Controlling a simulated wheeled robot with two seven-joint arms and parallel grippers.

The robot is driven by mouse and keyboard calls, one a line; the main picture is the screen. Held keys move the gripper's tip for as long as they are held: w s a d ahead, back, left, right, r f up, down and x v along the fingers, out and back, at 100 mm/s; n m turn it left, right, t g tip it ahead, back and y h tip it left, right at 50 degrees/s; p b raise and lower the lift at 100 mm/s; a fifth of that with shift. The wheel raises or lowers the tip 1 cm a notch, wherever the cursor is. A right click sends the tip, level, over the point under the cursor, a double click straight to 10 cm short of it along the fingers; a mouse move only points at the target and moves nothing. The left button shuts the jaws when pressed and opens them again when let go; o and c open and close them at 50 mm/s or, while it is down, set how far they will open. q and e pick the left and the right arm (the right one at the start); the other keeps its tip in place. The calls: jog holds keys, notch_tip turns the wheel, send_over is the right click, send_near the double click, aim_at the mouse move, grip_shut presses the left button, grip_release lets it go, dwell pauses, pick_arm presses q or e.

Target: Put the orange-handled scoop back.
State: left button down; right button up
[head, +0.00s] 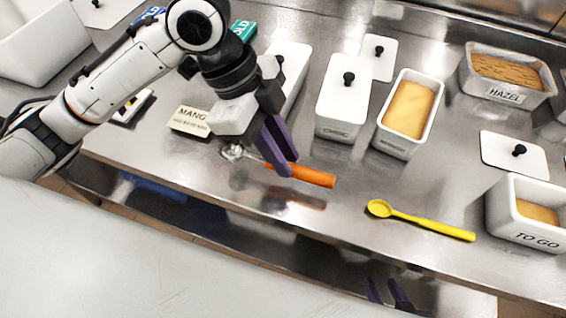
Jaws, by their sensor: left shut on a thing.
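The orange-handled scoop (312,177) is in my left gripper (283,165), whose purple fingers are shut on its handle. Its metal head (232,152) points left, close to the front of a MANGO label card (189,121). The orange handle points right and slightly toward the counter's front edge. I cannot tell whether the scoop touches the steel counter or hangs just above it. My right gripper (388,292) is low in the picture, in front of the counter edge, with its fingers apart and empty.
A yellow scoop (420,219) lies on the counter (345,210) to the right. A loose lid (515,155) lies at right.

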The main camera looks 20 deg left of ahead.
aim_at(257, 156)
pick_arm(q)
notch_tip(257, 156, down, 4)
jog(key=shift+r, duration=0.1)
jog(key=c, duration=1.7)
grip_release()
jog(key=shift+o, duration=0.2)
jog(key=v, duration=1.2)
jog(key=shift+p, duration=0.35)
